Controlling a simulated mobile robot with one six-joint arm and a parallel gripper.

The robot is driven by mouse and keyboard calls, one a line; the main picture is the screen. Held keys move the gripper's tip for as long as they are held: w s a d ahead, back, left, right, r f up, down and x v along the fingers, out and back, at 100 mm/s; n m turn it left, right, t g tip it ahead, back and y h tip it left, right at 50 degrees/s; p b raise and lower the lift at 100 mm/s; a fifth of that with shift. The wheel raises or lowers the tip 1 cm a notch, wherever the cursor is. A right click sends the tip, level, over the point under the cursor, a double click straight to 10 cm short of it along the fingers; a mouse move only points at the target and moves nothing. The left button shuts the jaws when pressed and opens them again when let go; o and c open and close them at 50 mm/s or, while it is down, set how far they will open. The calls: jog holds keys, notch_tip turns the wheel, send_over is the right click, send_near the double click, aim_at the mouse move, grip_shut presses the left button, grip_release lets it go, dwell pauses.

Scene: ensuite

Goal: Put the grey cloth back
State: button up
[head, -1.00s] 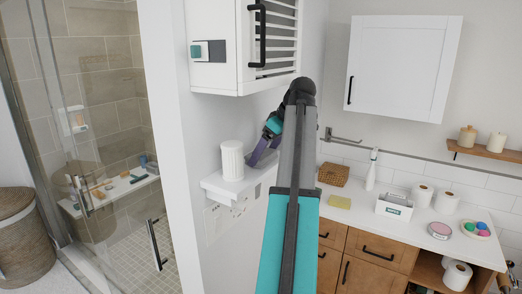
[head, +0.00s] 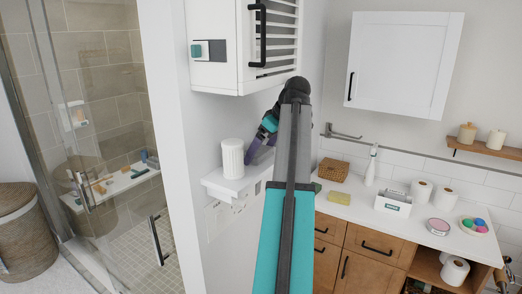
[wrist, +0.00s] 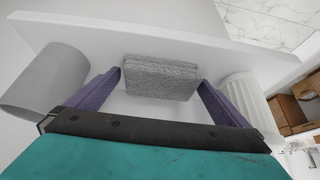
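The grey cloth (wrist: 160,78) is a folded, textured block on the white wall shelf (wrist: 210,50) in the wrist view. My gripper (wrist: 160,80) is open, with one purple finger near each side end of the cloth. I cannot tell whether the fingers touch it. The cloth does not show in the head view.
In the wrist view a plain grey cylinder (wrist: 48,78) stands left of the cloth and the ribbed cup (wrist: 245,95) right of it, close to the fingers. A slatted white wall unit (head: 225,75) hangs above the shelf. A cluttered counter (head: 410,220) is at right.

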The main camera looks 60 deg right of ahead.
jog(key=shift+s+r, duration=0.1)
jog(key=shift+r, duration=0.1)
jog(key=b+v, duration=0.3)
jog(key=v, duration=0.4)
jog(key=shift+r, duration=0.15)
dwell(0.5)
jog(key=shift+s, duration=0.1)
dwell(0.3)
